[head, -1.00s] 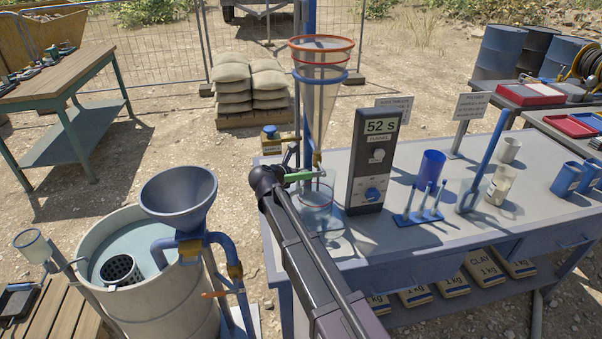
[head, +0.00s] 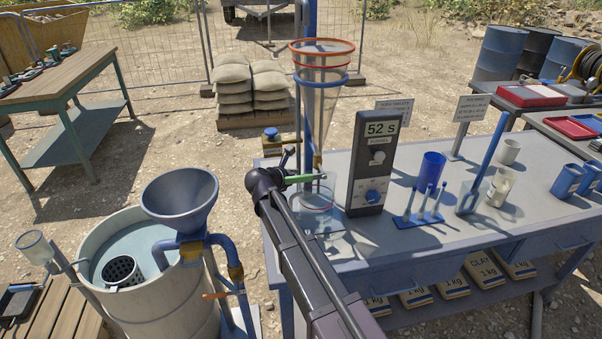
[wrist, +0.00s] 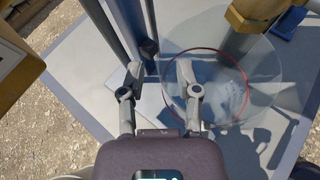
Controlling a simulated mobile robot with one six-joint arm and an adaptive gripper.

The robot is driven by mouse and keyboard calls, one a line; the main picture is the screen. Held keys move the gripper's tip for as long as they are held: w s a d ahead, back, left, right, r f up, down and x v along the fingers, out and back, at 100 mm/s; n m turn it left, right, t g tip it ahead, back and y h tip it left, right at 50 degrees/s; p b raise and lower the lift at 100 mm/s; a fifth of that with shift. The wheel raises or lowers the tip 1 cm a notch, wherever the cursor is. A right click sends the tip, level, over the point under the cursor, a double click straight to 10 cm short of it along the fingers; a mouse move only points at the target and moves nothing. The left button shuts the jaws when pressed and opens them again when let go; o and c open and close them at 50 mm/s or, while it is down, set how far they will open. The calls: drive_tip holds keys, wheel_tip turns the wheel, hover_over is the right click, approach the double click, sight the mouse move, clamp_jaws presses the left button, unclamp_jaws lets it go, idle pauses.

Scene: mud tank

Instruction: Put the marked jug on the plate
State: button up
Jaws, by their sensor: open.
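A clear jug with a red ring mark (head: 318,197) stands upright on the grey bench below the tall funnel. In the wrist view the jug (wrist: 240,100) is a large clear round shape with the red ring, right of centre. My gripper (wrist: 159,73) is open and empty, its two fingers apart. The right finger overlaps the jug's left edge in the picture; I cannot tell whether they touch. In the head view my gripper (head: 288,164) is left of the jug. A pale flat square (wrist: 152,108) lies below the fingers; it may be the plate.
The funnel (head: 322,85) hangs above the jug, with a green lever (head: 300,179) close to my gripper. A timer box (head: 372,160) reading 52 S stands right of the jug. A blue cup (head: 431,170) and a rack (head: 418,218) stand further right.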

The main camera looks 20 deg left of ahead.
drive_tip(key=p+v, duration=0.3)
drive_tip(key=v, duration=0.7)
drive_tip(key=shift+p, duration=0.35)
drive_tip(key=shift+s, duration=0.15)
